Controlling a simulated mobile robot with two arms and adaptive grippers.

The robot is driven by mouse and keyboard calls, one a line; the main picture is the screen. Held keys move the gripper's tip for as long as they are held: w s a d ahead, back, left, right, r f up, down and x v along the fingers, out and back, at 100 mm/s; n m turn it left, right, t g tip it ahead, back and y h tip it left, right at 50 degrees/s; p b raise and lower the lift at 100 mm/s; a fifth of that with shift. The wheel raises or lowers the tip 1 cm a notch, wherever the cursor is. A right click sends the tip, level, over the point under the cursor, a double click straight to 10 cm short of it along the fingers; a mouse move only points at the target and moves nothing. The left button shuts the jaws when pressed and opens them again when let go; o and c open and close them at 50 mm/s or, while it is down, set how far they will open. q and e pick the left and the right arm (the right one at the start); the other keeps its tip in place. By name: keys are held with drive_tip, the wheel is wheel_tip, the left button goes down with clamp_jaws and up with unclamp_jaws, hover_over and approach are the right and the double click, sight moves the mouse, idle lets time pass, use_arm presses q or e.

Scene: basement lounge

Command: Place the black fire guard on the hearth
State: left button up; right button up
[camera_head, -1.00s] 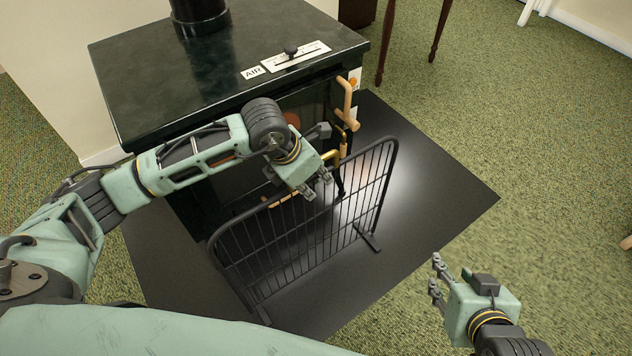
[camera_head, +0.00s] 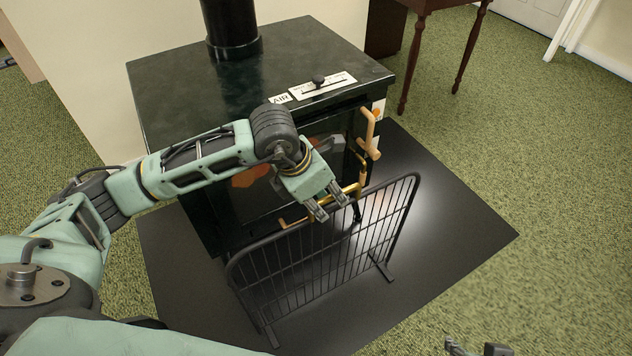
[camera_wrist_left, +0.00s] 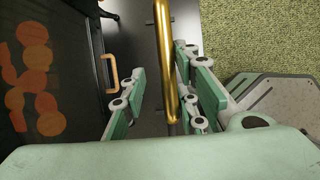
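The black fire guard (camera_head: 290,266) stands upright on its feet on the black hearth (camera_head: 455,225), in front of the dark stove. My left gripper (camera_head: 329,205) is close to the middle of the guard's top rail; contact cannot be told. In the left wrist view its fingers (camera_wrist_left: 162,100) are apart. A brass bar (camera_wrist_left: 163,40) shows in the gap between them, but nothing is clamped. My right gripper (camera_head: 478,347) is mostly cut off by the bottom edge of the head view.
A dark wooden table (camera_head: 410,65) stands behind at the right. Green carpet (camera_head: 545,170) is clear at right.

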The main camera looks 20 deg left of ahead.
use_arm(q)
drive_tip(key=v, duration=0.6)
drive_tip(key=shift+p, duration=0.45)
use_arm(e)
drive_tip(key=s, duration=0.1)
drive_tip(key=s+d+g, duration=0.1)
drive_tip(key=s, duration=0.1)
drive_tip(key=shift+s+g, duration=0.15)
drive_tip(key=shift+g, duration=0.15)
use_arm(q)
drive_tip(key=shift+s+a, duration=0.1)
drive_tip(key=shift+s, duration=0.05)
use_arm(e)
drive_tip(key=shift+a, duration=0.15)
